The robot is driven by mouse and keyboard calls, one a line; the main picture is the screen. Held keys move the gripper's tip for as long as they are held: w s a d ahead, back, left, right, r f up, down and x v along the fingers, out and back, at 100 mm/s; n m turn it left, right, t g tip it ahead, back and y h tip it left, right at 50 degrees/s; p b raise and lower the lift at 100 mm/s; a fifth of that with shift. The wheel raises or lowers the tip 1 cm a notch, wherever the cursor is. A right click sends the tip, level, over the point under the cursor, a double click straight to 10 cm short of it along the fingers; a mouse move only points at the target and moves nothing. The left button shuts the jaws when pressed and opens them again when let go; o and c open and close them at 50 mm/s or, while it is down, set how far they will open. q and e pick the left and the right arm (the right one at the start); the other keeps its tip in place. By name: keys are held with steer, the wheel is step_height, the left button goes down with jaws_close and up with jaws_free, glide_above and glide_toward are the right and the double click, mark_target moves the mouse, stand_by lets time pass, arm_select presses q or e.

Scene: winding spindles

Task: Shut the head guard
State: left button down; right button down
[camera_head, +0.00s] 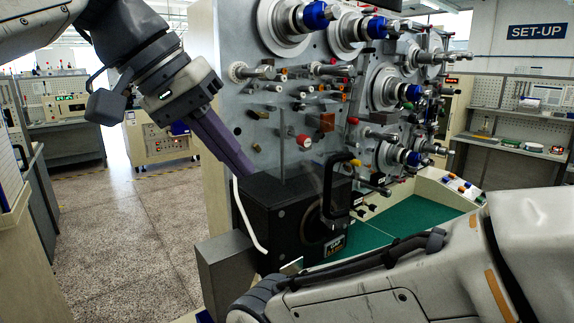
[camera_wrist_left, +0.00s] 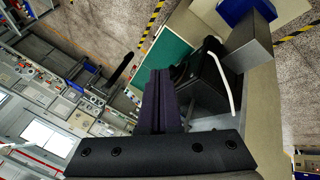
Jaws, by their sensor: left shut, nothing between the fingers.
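My left gripper (camera_head: 250,170) comes in from the upper left with its purple fingers shut and empty. Its tips are near the top left of a black box (camera_head: 275,222) at the front of the winding machine (camera_head: 268,115). In the left wrist view the shut fingers (camera_wrist_left: 158,72) point toward the green surface, just left of the same box (camera_wrist_left: 205,92). A clear panel (camera_head: 296,150), possibly the head guard, stands above the box. A black handle (camera_head: 333,200) is on the box's right side. I cannot tell how far the guard is open. My right gripper is out of view.
A white tube (camera_head: 247,218) curves down the box's left side. A grey block (camera_head: 228,268) stands beside it. Spindles with blue collars (camera_head: 317,15) jut from the machine. A green surface (camera_head: 380,235) lies below. Speckled floor (camera_head: 120,215) is open at left.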

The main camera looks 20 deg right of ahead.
arm_select(q)
step_height(320, 180, up, 4)
steer(key=r, duration=0.1)
steer(key=s+d+f, duration=0.1)
steer(key=d+f, duration=0.7)
steer(key=d, duration=0.1)
steer(key=shift+m, duration=0.3)
steer(key=shift+d+f, duration=0.1)
steer(key=shift+d, duration=0.05)
